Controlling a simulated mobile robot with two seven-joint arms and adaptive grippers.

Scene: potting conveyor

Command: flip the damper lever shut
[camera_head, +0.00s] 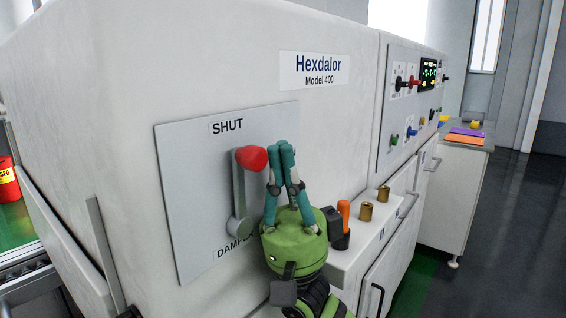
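The damper lever (239,196) is a grey bar on a grey plate (190,190) on the side of the white machine. It stands upright, with its red knob (252,158) at the top, just below the word SHUT. My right gripper (280,148), green with teal fingers, points up just right of the lever. Its fingers are together with nothing seen between them. The fingertips are level with the knob and very close to it; I cannot tell whether they touch. The gripper partly hides the DAMPER label. My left gripper is not in view.
A white ledge (345,258) to the right of my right gripper holds an orange-handled item (343,214) and brass cylinders (366,211). A control panel (412,100) with knobs lies beyond. A red container (8,180) stands at far left. Open floor (515,230) lies at right.

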